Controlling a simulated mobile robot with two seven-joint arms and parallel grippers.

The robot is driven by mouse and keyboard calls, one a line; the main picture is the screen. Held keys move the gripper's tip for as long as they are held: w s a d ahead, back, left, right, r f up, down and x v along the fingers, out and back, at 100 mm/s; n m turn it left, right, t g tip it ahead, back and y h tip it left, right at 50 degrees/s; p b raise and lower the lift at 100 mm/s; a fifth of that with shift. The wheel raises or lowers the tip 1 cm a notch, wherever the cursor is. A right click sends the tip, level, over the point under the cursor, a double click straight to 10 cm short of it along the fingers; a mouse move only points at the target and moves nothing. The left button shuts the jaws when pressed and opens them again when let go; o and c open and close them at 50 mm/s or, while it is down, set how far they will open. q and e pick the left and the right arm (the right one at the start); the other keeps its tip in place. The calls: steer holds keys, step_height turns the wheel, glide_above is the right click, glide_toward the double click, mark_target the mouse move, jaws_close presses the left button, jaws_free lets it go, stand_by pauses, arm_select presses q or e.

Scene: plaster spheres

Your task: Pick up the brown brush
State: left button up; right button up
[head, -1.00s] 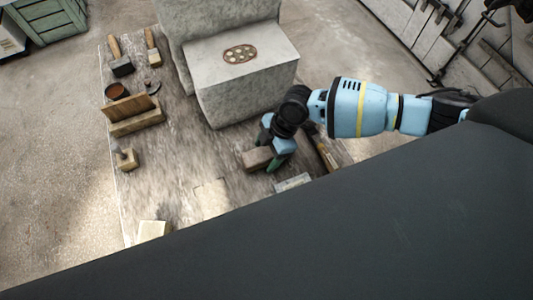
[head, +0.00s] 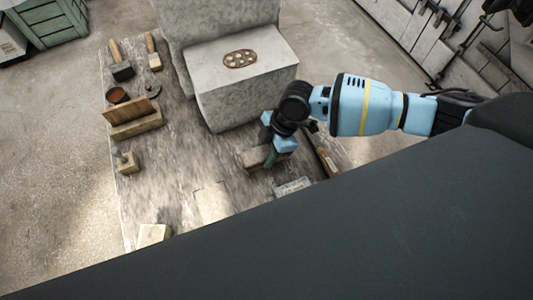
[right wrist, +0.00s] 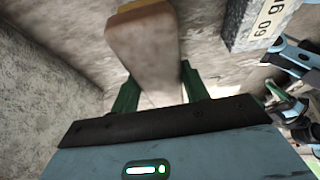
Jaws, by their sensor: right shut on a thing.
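The brown brush (head: 253,157), a block with rounded corners, is low at the table's right part in the head view. My right gripper (head: 268,157) is over it, with its fingers shut on it. In the right wrist view, the brush (right wrist: 143,45) reaches in between the two green fingertips of the right gripper (right wrist: 160,92). The fingers and hand hide part of the brush in the head view. I cannot tell whether it still touches the table.
The worn table (head: 170,185) carries a large stone block (head: 245,95) behind the gripper. A grey labelled block (head: 293,187) and a long-handled tool (head: 325,158) lie close on the right. A ribbed brown piece (head: 130,113) and several tools stand left.

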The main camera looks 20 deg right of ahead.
mark_target(266, 151)
step_height(266, 151, up, 6)
steer(key=shift+r, duration=0.1)
steer(key=shift+r+p, duration=0.3)
steer(key=shift+r, duration=0.25)
steer(key=o, duration=0.4)
steer(key=shift+c, duration=1.1)
